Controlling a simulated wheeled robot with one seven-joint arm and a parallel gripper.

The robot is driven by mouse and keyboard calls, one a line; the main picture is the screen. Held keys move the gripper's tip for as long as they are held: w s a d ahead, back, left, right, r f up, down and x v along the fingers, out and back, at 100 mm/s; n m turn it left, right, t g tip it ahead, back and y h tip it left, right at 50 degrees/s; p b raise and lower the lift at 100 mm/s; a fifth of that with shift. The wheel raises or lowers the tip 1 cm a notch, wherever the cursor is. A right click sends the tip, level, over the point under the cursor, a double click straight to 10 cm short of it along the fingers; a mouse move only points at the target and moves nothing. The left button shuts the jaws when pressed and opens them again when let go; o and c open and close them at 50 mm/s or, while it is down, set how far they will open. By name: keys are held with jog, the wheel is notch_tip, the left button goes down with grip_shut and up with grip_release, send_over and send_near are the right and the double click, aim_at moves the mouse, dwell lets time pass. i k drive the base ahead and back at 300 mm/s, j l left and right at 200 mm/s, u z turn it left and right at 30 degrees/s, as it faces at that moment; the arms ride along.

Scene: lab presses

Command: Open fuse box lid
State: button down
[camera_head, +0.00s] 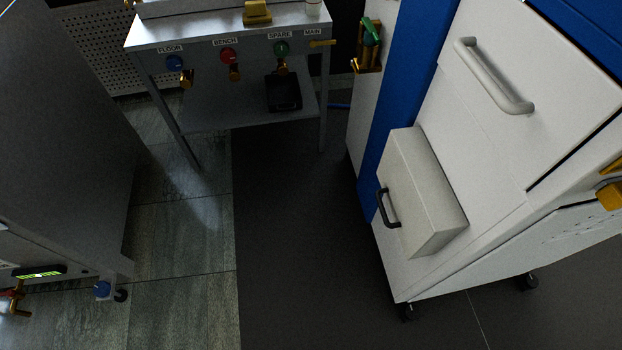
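A light grey box with a black handle (389,209) on its left face is fixed low on the side of the white and blue machine at the right. This looks like the fuse box (432,205). Its front face with the handle appears closed against the box body. No label on it can be read. My gripper is not in view, and nothing touches the box.
The white machine panel (490,150) has a large grey handle (493,75) above the box. A metal bench (200,30) with coloured valves stands at the back. A grey cabinet (50,130) stands at the left. The dark floor mat (300,240) between them is clear.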

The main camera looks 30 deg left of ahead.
aim_at(421, 201)
jog(key=u, duration=0.55)
jog(key=i+j, duration=0.1)
jog(key=j, duration=0.2)
jog(key=j+u, duration=0.1)
jog(key=j, duration=0.2)
jog(key=i+j+u, duration=0.1)
jog(key=i+j, duration=0.05)
jog(key=j, duration=0.1)
